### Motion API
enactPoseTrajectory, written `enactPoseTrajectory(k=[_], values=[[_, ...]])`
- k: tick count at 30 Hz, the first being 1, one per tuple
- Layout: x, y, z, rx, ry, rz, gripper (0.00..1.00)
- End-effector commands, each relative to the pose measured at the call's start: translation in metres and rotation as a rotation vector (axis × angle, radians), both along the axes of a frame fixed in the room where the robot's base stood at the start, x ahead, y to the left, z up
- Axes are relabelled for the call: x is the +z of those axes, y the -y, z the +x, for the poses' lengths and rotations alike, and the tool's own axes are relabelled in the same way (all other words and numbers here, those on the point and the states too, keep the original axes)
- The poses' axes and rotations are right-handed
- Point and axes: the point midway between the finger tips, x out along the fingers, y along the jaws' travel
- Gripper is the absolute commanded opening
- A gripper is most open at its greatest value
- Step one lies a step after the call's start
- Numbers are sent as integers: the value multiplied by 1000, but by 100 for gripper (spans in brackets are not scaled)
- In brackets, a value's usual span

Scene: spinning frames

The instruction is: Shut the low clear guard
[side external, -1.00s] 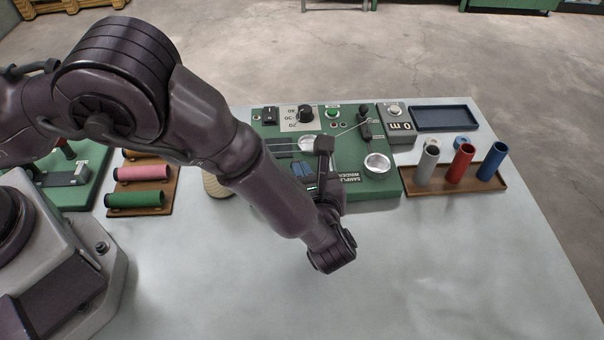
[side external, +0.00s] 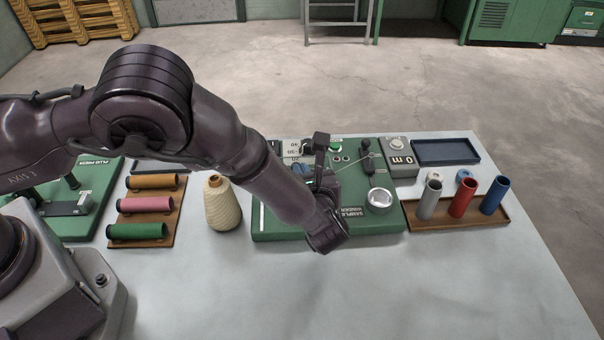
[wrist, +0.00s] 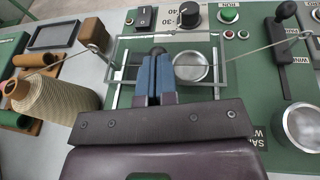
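The green sample winder (side external: 285,236) lies on the table, and its panel also fills much of the wrist view (wrist: 262,85). The low clear guard (wrist: 115,92) shows in the wrist view as a see-through panel with a thin grey frame, over the winder's middle. I cannot tell its exact tilt. My gripper (wrist: 154,80) has its two blue fingers side by side with almost no gap, over the guard's frame area. A dark rounded piece shows just beyond the fingertips; I cannot tell whether they touch it. In the side view my arm hides most of the guard and fingers.
A cream yarn cone (side external: 224,208) stands left of the winder. A metal cup (side external: 380,200) and a black lever (side external: 368,150) are on its right. A tray of upright tubes (side external: 455,220) stands farther right. The front of the table is clear.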

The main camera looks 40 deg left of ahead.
Motion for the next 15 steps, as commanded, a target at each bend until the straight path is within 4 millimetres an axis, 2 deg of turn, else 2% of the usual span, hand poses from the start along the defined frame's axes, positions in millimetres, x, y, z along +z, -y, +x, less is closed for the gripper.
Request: enactPoseTrajectory(k=[15], values=[[32,88,-61,-9,2,-5,0]])
